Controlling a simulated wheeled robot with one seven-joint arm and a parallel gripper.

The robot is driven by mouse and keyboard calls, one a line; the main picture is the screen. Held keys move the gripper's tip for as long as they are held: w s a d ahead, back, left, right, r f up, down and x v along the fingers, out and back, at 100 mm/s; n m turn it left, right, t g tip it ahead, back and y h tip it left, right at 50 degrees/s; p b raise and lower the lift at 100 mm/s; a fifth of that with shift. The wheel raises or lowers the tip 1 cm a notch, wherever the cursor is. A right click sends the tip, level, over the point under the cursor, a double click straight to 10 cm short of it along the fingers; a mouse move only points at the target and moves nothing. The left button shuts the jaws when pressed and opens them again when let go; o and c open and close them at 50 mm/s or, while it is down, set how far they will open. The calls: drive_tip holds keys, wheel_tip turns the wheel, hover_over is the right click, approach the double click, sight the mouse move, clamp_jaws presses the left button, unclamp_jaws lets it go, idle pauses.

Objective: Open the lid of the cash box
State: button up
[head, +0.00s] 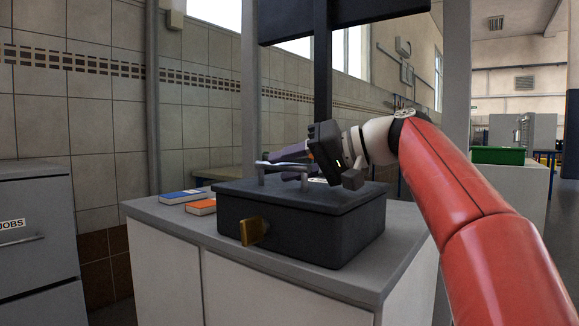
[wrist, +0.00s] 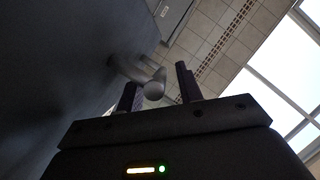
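The dark grey cash box (head: 290,232) stands on a cabinet in the head view, its flat lid (head: 335,197) down. A pale metal handle (head: 266,164) rises from the lid, and a brass piece (head: 253,231) sits on the front side. My gripper (head: 290,163) is just above the lid at the handle. In the wrist view the handle (wrist: 153,90) shows between my two dark purple fingers (wrist: 158,85). The fingers are apart, with a visible gap between the handle and the right finger. The handle overlaps the left finger, so contact there is unclear.
The grey cabinet top (head: 175,219) carries the box. Two books, blue and orange (head: 201,207), lie left of it. A grey drawer unit (head: 35,240) stands at far left, and a dark post (head: 322,75) rises behind the box. A green bin (head: 498,155) is at right.

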drive_tip(key=shift+c, duration=0.5)
clamp_jaws()
